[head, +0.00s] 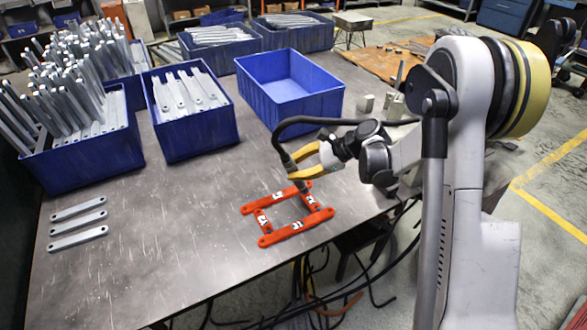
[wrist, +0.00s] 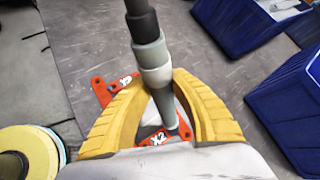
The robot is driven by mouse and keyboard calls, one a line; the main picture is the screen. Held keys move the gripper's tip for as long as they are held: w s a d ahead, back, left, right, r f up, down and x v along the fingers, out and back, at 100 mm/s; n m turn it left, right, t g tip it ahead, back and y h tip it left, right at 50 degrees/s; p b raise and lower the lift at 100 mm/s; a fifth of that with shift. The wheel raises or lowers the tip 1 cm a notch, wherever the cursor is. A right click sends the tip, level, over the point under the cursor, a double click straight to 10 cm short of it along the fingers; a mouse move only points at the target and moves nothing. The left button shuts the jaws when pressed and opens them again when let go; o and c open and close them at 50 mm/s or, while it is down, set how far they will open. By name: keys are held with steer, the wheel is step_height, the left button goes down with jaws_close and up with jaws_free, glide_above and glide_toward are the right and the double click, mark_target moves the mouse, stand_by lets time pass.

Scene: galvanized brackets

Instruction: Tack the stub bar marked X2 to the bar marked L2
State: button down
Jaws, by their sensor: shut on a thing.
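My gripper (head: 292,167), with yellow fingers, is shut on a grey welding torch (wrist: 150,52) with a black hose. The torch points down, its tip near the far right corner of a red frame; whether it touches cannot be told. The stub bar X2 (wrist: 158,138) shows its label below the torch in the wrist view; it appears to be the right crosspiece (head: 309,201) in the head view. A near long bar (head: 268,240) and a far long bar (head: 250,208) flank the crosspieces. I cannot read which is L2. A left crosspiece (head: 262,221) also joins the frame.
An empty blue bin (head: 330,103) stands behind the frame. Bins of grey bars (head: 205,145) stand to the left and behind. Several loose grey bars (head: 78,226) lie at the left. Small metal blocks (head: 366,103) sit right of the empty bin. The table's near edge is close to the frame.

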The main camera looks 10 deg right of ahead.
step_height(320, 180, up, 5)
steer(key=p, duration=0.3)
steer(key=shift+r, duration=0.1)
stand_by(0.5)
